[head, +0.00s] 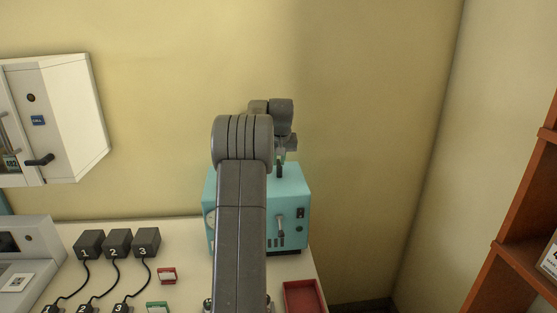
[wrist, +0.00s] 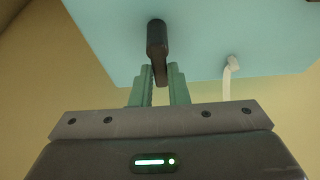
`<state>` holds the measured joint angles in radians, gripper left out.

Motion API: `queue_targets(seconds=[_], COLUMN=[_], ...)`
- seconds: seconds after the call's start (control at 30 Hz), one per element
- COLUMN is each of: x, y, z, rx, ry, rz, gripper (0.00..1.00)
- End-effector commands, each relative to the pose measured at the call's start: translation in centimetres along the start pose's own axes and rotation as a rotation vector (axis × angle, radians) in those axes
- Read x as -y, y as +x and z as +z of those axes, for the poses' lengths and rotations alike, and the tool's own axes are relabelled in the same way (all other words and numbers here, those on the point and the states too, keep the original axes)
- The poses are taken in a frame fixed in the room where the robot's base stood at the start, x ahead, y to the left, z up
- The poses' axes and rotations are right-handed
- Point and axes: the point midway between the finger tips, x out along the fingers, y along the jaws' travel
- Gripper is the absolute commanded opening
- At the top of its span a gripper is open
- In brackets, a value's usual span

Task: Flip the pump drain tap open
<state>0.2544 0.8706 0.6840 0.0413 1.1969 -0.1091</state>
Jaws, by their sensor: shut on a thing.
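The pump is a teal box (head: 291,185) at the right end of the bench, partly hidden behind my arm; its teal face fills the upper part of the wrist view (wrist: 200,45). A dark lever (wrist: 156,40) stands out from that face and looks like the tap. My gripper (wrist: 160,78) has its two green fingers on either side of the lever's end and is shut on it. In the head view my gripper (head: 281,158) is small, at the pump's top, and the grip is hard to make out. Whether the tap is open cannot be told.
A pale bent lever (wrist: 232,68) is on the same face, right of the fingers. A red tray (head: 302,296) lies in front of the pump. Black numbered blocks (head: 118,243) with cables stand left. Orange shelves (head: 520,225) are at the right; the wall is behind.

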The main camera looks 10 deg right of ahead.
Motion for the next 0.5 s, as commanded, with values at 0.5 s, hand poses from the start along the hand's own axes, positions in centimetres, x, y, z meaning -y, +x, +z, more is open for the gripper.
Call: queue_targets(seconds=[0.5], x=[-0.02], y=[-0.05], z=[-0.02], rx=[-0.001], ry=[0.000], rz=[0.000], gripper=[0.36])
